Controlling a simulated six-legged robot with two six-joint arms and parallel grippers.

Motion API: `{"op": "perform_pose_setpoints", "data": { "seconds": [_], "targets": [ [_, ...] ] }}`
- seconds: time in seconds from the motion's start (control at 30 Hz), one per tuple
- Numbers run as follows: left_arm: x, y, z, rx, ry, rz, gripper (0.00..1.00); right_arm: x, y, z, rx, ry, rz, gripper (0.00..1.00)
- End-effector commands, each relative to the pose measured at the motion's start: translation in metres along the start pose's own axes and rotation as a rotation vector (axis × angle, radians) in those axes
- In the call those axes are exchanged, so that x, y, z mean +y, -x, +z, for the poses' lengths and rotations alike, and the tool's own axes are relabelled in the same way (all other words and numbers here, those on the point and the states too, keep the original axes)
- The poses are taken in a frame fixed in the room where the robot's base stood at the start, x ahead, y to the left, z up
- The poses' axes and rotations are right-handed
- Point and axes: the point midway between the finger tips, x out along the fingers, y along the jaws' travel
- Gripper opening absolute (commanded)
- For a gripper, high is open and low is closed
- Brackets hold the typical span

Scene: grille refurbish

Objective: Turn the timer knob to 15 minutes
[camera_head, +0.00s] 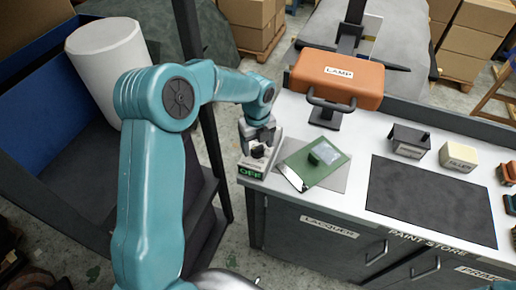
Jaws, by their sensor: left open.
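A small pale timer box (252,172) stands at the left front corner of the white counter. Its front display shows OFF in green. A dark knob (258,152) sits on its top, partly hidden by my gripper. My left gripper (258,147) reaches down from the left, open, with its fingers just over or around the knob. I cannot tell whether they touch it. My right gripper is out of view.
An orange lamp (338,78) stands behind. A dark mat (430,199) and small boxes (458,157) are further right. A blue bin (45,110) is left.

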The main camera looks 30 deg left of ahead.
Motion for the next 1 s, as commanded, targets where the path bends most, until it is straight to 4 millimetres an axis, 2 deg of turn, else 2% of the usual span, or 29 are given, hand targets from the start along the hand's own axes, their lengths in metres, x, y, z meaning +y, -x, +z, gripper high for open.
{"op": "perform_pose_setpoints", "data": {
  "seconds": [1.0],
  "targets": [
    [0.0,0.087,0.0,0.001,0.0,0.0,0.7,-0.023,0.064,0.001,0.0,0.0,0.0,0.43]
  ]
}}
